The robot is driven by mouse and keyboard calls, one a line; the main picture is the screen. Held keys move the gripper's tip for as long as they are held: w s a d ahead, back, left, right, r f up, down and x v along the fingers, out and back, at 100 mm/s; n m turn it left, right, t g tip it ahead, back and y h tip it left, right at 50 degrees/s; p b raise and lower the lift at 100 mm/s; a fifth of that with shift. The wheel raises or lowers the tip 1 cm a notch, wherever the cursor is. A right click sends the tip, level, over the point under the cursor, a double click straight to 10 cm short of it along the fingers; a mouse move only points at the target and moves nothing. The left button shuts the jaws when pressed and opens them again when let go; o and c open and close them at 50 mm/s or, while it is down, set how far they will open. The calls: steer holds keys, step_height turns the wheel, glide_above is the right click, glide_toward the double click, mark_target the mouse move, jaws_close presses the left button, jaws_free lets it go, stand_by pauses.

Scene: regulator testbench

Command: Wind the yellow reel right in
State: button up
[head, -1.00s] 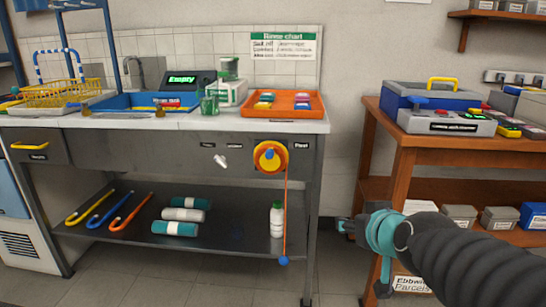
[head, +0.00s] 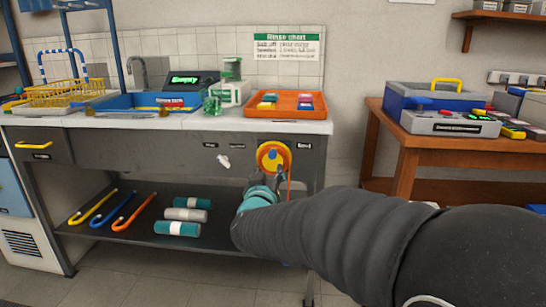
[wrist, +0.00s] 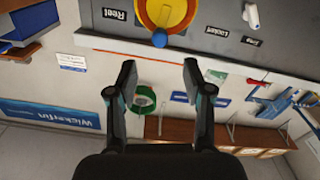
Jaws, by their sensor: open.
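The yellow reel (head: 272,157) with an orange rim is mounted on the grey bench front under the worktop. It also shows at the top edge of the wrist view (wrist: 168,10). A blue knob (wrist: 159,39) sits on its face. An orange cord (head: 290,168) comes off its right side; its lower part is hidden behind my arm. My gripper (head: 266,181) is just below and in front of the reel. In the wrist view its two fingers (wrist: 160,76) are apart and empty, with the knob beyond their tips.
A small white lever (head: 223,161) is on the panel left of the reel, by the Free and Locked labels. An orange tray (head: 285,113) lies on the worktop above. Hooked canes and rolls lie on the lower shelf (head: 150,228). A wooden table (head: 430,150) stands right.

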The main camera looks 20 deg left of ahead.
mark_target(272, 157)
steer(key=x, duration=1.1)
steer(key=shift+w+a+p, duration=0.1)
steer(key=shift+w+p, duration=0.1)
steer(key=shift+p, duration=0.15)
jaws_close()
